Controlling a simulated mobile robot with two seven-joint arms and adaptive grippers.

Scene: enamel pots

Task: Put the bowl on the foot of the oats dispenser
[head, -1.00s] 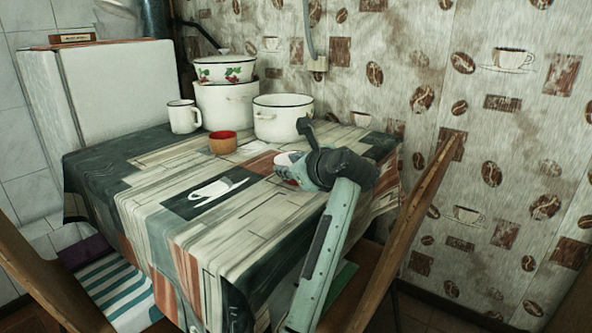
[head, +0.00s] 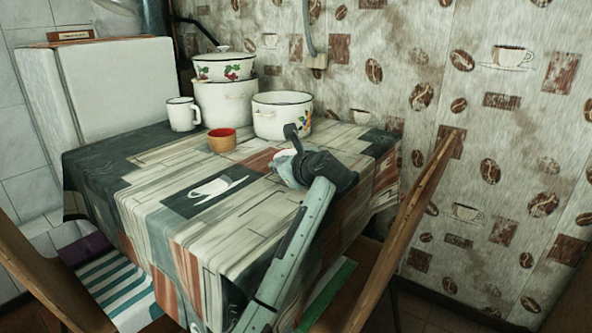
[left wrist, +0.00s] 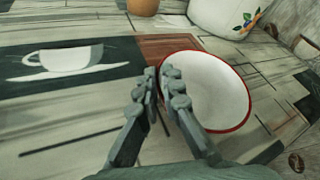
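The bowl, white with a red rim, shows well in the left wrist view (left wrist: 210,92), over the patterned tablecloth. In the head view only a small white part of it (head: 296,164) shows; my left gripper hides the rest. My left gripper (left wrist: 165,82) has its two fingers close together, one on each side of the bowl's near-left rim, and looks shut on it. In the head view this gripper (head: 290,146) is over the right part of the table. I cannot tell whether the bowl is lifted. The oats dispenser is not visible. My right gripper is not in view.
A white pot (head: 282,116) stands behind the bowl. A small orange-brown cup (head: 222,140), a white mug (head: 182,114) and stacked pots (head: 225,98) stand to its left. Wooden chairs (head: 415,220) flank the table (head: 150,185). The table's front-left part is clear.

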